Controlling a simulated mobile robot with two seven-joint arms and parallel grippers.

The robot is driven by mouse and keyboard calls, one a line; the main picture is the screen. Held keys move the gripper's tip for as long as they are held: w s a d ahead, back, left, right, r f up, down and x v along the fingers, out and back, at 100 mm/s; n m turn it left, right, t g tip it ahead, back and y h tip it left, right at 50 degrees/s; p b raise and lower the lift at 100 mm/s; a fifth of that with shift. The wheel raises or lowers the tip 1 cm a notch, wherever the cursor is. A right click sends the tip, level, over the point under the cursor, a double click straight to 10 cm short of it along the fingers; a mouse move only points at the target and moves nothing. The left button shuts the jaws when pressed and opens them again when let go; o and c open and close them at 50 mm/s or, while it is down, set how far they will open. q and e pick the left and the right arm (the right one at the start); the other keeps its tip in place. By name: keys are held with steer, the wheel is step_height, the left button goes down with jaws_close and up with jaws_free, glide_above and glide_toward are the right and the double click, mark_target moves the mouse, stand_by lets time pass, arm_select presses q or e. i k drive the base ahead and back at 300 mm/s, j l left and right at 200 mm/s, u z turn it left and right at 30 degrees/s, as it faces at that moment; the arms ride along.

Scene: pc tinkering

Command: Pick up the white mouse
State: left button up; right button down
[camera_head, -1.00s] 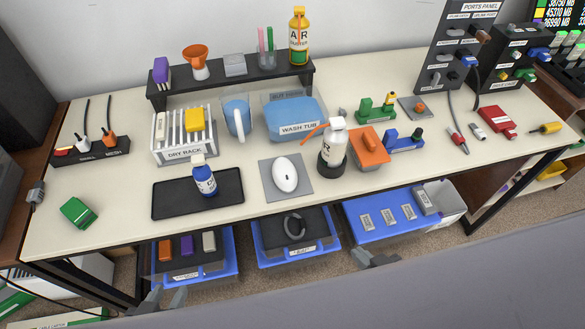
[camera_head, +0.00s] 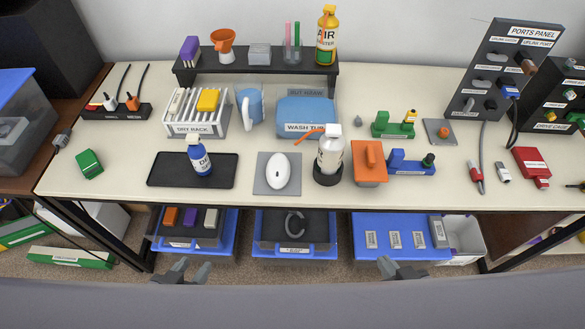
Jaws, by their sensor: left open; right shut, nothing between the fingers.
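The white mouse (camera_head: 278,171) lies on a grey square pad (camera_head: 262,186) near the front middle of the table. It is in full view and nothing touches it from above. My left gripper (camera_head: 182,268) is open and empty at the lower left, below the table's front edge and well apart from the mouse. My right gripper (camera_head: 388,266) is shut and empty at the lower right, in front of the blue bin with grey parts, also apart from the mouse.
A black tray (camera_head: 222,181) with a blue bottle (camera_head: 201,161) stands left of the pad. A white spray bottle (camera_head: 330,151) in a black holder stands close on the right. The wash tub (camera_head: 305,117) is behind. Blue bins (camera_head: 327,252) sit below the table edge.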

mark_target(278, 167)
steer(key=l, duration=0.85)
steer(key=k+l, duration=0.1)
steer(key=l, duration=0.7)
